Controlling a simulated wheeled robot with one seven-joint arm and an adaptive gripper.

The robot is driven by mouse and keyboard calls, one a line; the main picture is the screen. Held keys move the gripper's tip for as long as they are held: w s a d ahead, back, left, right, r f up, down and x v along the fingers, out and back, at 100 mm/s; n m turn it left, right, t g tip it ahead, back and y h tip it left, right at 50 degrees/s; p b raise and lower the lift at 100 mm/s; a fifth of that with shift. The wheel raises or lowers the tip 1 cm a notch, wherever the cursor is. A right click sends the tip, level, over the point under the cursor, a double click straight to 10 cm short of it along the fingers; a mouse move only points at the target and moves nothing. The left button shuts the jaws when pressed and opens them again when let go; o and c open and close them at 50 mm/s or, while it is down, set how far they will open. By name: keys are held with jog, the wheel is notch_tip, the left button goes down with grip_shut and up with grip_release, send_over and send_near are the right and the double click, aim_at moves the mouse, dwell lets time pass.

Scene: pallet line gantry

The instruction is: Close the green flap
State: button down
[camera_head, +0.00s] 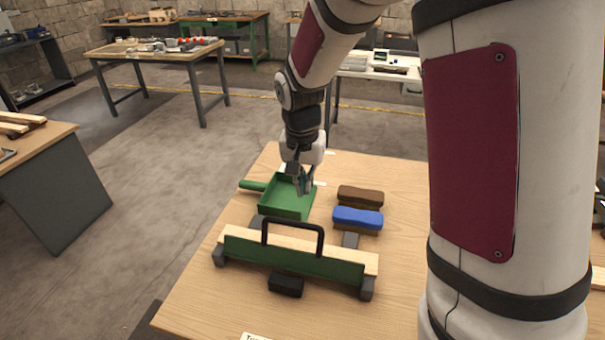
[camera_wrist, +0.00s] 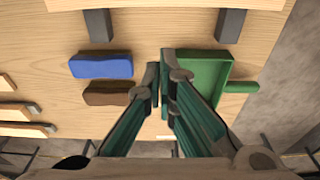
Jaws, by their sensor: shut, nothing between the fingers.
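A long green panel (camera_head: 292,261), which looks like the green flap, lies along the near side of a pale wooden board on the table. A black handle (camera_head: 292,228) rises from it. I cannot tell how far the flap stands open. My gripper (camera_head: 304,190) points down beyond the board, over the right side of a green dustpan (camera_head: 285,196). It is shut and empty, apart from the flap. In the wrist view its fingertips (camera_wrist: 164,75) are beside the dustpan (camera_wrist: 209,72); only the pale board (camera_wrist: 170,4) and its grey supports show at the top edge.
A blue brush (camera_head: 358,217) and a brown brush (camera_head: 360,195) lie right of the dustpan. A black block (camera_head: 286,285) sits in front of the green panel. The wooden tabletop (camera_head: 205,300) is clear at near left. Other workbenches stand farther back.

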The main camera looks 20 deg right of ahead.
jog(key=shift+s+a+f+p, duration=0.3)
jog(key=shift+s+f, duration=0.15)
jog(key=shift+f, duration=0.3)
jog(key=shift+s+a+f+p, duration=0.35)
jog(key=shift+s+f, duration=0.1)
jog(key=shift+f, duration=0.25)
jog(key=shift+s+a+f+p, duration=0.3)
jog(key=shift+s+f, duration=0.15)
jog(key=shift+f, duration=0.3)
jog(key=shift+s+a+r+t, duration=0.2)
jog(key=shift+t, duration=0.1)
